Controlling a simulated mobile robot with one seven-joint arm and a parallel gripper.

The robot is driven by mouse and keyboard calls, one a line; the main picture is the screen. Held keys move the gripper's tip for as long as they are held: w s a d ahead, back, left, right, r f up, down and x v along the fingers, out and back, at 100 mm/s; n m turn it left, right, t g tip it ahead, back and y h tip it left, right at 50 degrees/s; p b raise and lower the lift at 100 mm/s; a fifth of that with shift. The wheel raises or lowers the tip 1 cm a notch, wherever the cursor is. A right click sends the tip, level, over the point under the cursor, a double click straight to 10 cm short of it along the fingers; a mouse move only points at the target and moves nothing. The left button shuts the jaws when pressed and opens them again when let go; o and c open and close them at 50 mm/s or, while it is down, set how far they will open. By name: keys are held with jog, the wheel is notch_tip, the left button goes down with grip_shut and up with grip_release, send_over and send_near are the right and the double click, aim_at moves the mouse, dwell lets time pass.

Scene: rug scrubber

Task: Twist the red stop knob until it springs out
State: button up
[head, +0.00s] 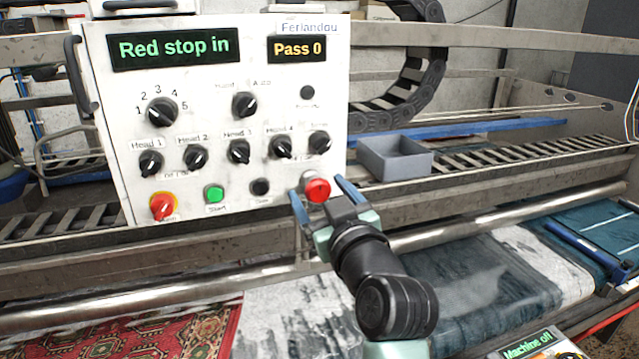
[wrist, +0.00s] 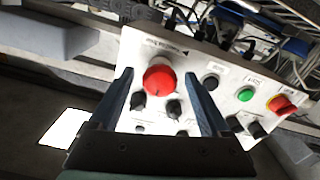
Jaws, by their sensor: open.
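The red stop knob (head: 317,189) sits at the lower right corner of the white control panel (head: 225,120). My gripper (head: 322,190) is open, with one blue finger on each side of the knob in the head view. In the wrist view the red knob (wrist: 158,80) shows between the two fingertips (wrist: 158,78), nearer the left one. I cannot tell whether either finger touches it. The panel's left display (head: 174,48) reads "Red stop in" and the right display (head: 297,49) reads "Pass 0".
A red and yellow switch (head: 163,206), a green start button (head: 214,194) and several black knobs (head: 239,151) share the panel. A grey open bin (head: 395,157) stands just right of the panel. A red patterned rug (head: 170,325) lies below at left.

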jog(key=shift+w, duration=0.3)
grip_shut()
dwell(0.3)
